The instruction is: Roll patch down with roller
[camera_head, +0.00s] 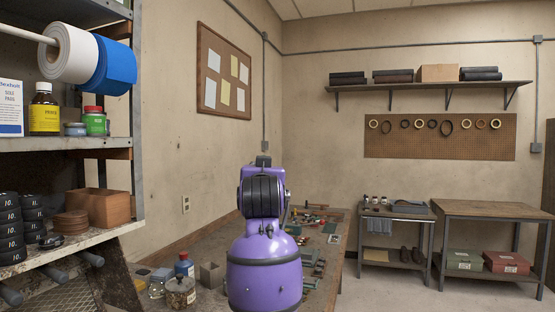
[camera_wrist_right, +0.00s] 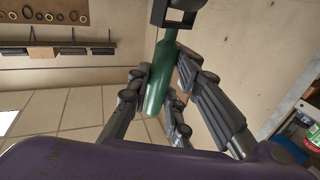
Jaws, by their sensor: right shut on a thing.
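In the right wrist view, my right gripper (camera_wrist_right: 168,84) is shut on the roller (camera_wrist_right: 158,88), with its fingers on both sides of the green handle. The handle's narrower neck leads up to a dark frame (camera_wrist_right: 178,14) at the top edge of the picture, where it is cut off. In the head view, my purple arm stands in front of the workbench (camera_head: 336,262) and hides part of it. The roller and both grippers are not visible there. I cannot make out the patch in either view.
The bench holds jars, a blue-capped bottle (camera_head: 184,265), a metal box (camera_head: 212,274) and several small tools. A loaded shelf unit (camera_head: 70,143) stands close at the left. A small table (camera_head: 398,214) and a wooden table (camera_head: 490,209) stand at the right, with open floor before them.

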